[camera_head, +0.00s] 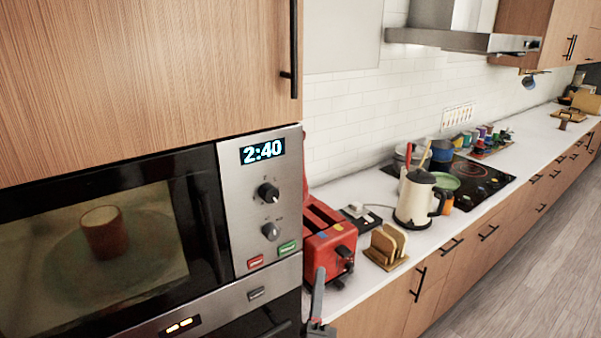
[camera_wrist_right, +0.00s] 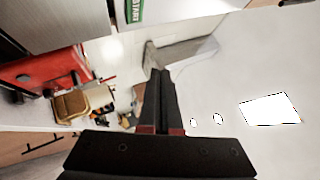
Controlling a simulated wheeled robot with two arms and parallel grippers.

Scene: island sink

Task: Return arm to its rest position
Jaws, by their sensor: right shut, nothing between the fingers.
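My right gripper (camera_head: 317,296) shows at the bottom of the head view, in front of the counter edge and just right of the microwave. Its fingers are together and hold nothing. In the right wrist view the two dark fingers (camera_wrist_right: 158,97) lie side by side, with nothing between them. The microwave (camera_head: 268,230) is closed, its display reads 2:40, and a reddish cup (camera_head: 104,238) stands on the plate behind its glass. The green start button (camera_head: 287,248) is at the panel's lower right. My left gripper is not in view.
A red toaster (camera_head: 328,238) stands on the counter close to my right gripper, with a bread rack (camera_head: 386,246) and a cream kettle (camera_head: 414,200) beyond it. A black cooktop (camera_head: 482,182) lies farther back. The floor (camera_head: 540,270) at the right is clear.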

